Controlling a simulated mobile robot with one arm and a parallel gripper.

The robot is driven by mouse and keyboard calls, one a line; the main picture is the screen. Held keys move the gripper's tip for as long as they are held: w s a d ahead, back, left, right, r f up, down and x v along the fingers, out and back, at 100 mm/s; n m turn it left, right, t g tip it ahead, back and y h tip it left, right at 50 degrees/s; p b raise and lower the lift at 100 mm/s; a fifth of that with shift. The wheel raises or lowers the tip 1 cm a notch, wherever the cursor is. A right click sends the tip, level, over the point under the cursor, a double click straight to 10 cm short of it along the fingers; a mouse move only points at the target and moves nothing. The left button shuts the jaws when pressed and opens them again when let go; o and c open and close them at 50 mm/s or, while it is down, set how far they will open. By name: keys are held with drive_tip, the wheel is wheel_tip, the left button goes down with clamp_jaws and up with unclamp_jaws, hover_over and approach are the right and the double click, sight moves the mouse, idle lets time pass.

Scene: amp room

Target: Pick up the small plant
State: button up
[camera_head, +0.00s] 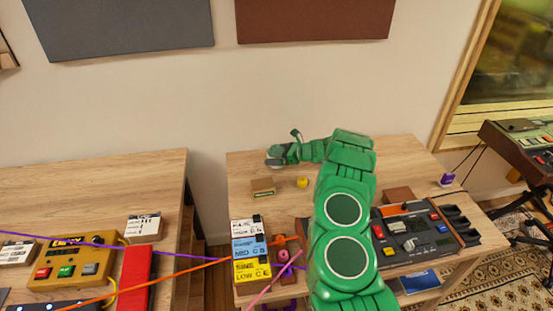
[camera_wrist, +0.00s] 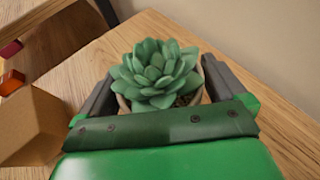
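The small plant (camera_wrist: 160,75) is a green succulent in a pale round pot, seen in the wrist view. The fingers of my gripper (camera_wrist: 160,85) stand on either side of the pot, close to its walls. I cannot tell whether they press on it. The lower part of the pot is hidden behind the gripper body. In the head view my gripper (camera_head: 275,160) is low over the back left of the right-hand wooden table (camera_head: 240,175), near the wall. The plant is not clear there.
A cardboard box (camera_head: 263,187) and a small yellow object (camera_head: 302,182) lie near my gripper; the box (camera_wrist: 30,125) shows left in the wrist view. Labelled boxes (camera_head: 250,250) and a mixer-like device (camera_head: 415,235) are nearer the front. A gap separates the left table (camera_head: 90,185).

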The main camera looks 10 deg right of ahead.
drive_tip(key=c, duration=0.9)
drive_tip(key=shift+r, duration=0.1)
